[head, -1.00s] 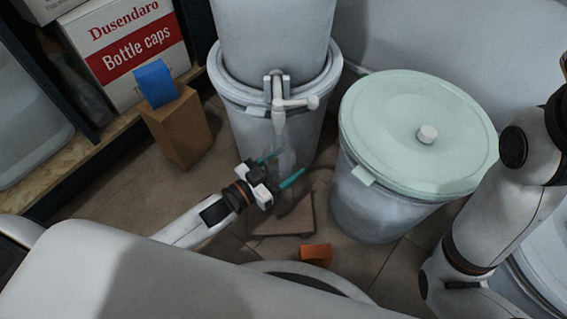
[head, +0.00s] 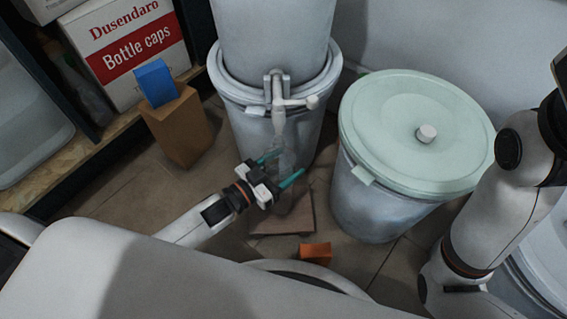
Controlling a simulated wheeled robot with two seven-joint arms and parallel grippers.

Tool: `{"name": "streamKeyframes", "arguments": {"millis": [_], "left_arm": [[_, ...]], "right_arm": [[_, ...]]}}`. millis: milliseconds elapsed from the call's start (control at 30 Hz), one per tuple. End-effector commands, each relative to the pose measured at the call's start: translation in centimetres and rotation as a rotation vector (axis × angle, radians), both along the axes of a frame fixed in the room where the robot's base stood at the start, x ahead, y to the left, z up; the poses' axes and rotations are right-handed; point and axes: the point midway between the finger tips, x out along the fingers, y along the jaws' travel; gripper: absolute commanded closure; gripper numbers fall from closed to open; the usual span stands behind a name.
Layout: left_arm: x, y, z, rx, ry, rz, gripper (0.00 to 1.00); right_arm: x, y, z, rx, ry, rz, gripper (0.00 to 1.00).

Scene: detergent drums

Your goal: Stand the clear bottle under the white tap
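The white tap (head: 279,92) sticks out from the front of the tall pale drum, with its spout pointing down and its lever to the right. The clear bottle (head: 287,160) is faint and see-through, below the spout, and looks roughly upright. My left gripper (head: 291,162) has its teal fingers on either side of the bottle and appears shut on it. Whether the bottle's base touches anything is hard to tell. My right arm shows at the right edge, but its gripper is out of view.
A brown tile-like slab (head: 284,222) lies on the floor below the tap. An orange block (head: 316,253) is in front of it. A drum with a pale green lid (head: 395,120) stands close on the right. A cardboard box (head: 178,130) with a blue piece (head: 155,82) stands left.

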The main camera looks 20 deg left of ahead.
Motion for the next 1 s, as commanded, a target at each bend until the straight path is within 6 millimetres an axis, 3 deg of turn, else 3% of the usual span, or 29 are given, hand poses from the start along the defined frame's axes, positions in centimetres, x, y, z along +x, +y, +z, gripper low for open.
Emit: {"name": "streamKeyframes", "arguments": {"millis": [1000], "left_arm": [[0.01, -0.02, -0.50, -0.001, 0.000, 0.000, 0.68]], "right_arm": [[0.25, -0.09, -0.03, 0.006, 0.013, 0.004, 0.49]]}}
